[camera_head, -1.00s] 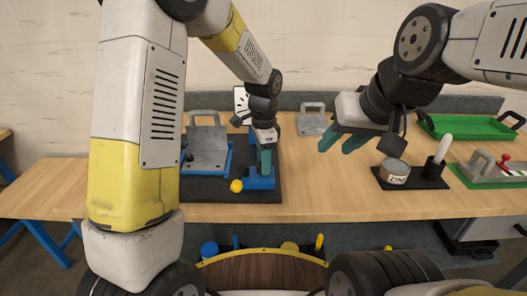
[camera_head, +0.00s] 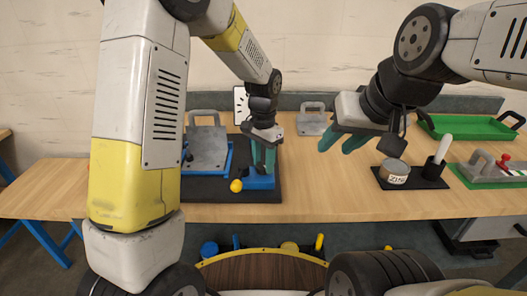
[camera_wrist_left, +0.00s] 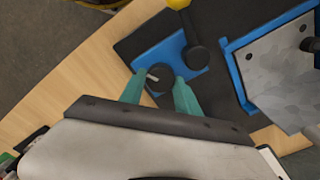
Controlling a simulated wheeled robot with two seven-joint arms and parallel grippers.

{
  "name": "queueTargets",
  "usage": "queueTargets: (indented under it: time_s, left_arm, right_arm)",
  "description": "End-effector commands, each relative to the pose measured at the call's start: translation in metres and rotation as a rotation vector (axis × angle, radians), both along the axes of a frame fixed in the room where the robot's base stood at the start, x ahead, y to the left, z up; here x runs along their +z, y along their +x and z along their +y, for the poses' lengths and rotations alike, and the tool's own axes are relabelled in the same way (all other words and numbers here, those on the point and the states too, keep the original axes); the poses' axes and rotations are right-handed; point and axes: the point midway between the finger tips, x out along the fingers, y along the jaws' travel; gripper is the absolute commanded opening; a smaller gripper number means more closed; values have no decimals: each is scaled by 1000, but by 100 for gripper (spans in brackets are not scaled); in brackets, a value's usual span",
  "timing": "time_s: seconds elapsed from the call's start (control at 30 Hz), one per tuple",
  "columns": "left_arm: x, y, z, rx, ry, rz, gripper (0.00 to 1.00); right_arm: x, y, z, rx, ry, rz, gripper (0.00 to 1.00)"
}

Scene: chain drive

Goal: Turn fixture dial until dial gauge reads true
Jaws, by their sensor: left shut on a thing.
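The fixture dial (camera_wrist_left: 159,78) is a black round knob with a white pointer mark, on a blue base (camera_wrist_left: 165,50) in the left wrist view. My left gripper (camera_head: 263,172) points down over the blue base, its green fingers (camera_wrist_left: 160,92) on either side of the dial and shut on it. The fingers hide the dial in the head view. A white dial gauge (camera_head: 239,104) with black tick marks stands behind; my left wrist covers part of its face, so its reading cannot be made out. My right gripper (camera_head: 342,143) is open and empty above the table.
A yellow ball-shaped knob (camera_head: 236,186) and a second black knob (camera_wrist_left: 196,60) are close to the dial. A grey plate in a blue frame (camera_head: 228,158) stands left. A tin (camera_head: 394,172), white-handled tool (camera_head: 442,150) and green tray (camera_head: 470,127) lie right.

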Motion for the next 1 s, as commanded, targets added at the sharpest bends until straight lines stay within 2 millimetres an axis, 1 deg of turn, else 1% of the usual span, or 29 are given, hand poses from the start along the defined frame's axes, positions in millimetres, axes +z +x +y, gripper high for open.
queueTargets:
  time_s: [0.2,0.4,0.93,0.97,1.0]
  left_arm:
    - [1,0,0,123,1,-1,0]
    - [1,0,0,187,0,0,0]
    - [1,0,0,209,-1,-1,0]
    - [1,0,0,209,-1,-1,44]
    - [1,0,0,209,-1,-1,52]
  right_arm:
    - [0,0,0,0,0,0,36]
    - [0,0,0,0,0,0,36]
    - [0,0,0,0,0,0,36]
    - [0,0,0,0,0,0,36]
    - [0,0,0,0,0,0,36]
